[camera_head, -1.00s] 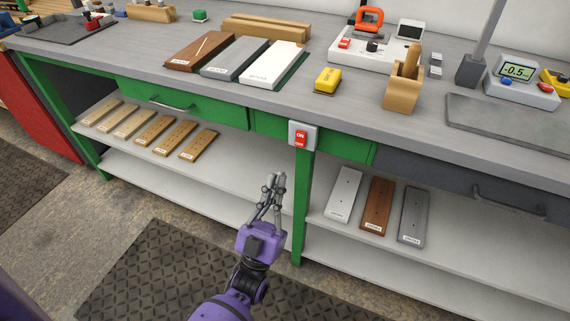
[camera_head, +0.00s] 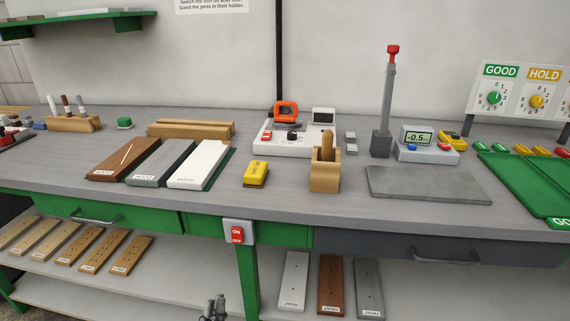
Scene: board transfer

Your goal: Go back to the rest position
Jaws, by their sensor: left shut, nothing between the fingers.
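My left gripper (camera_head: 214,308) shows only at its fingertips, at the bottom edge of the head view. It is shut and empty, in front of the lower shelf and below the red ON/OFF switch (camera_head: 237,235). It touches nothing that I can see. The rest of that arm is below the frame. My right gripper is not in view.
The grey workbench (camera_head: 330,212) spans the view, with brown, grey and white boards (camera_head: 200,165), a yellow block (camera_head: 256,174), a wooden holder (camera_head: 325,177) and a grey slab (camera_head: 428,184) on it. More boards lie on the lower shelf (camera_head: 190,280).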

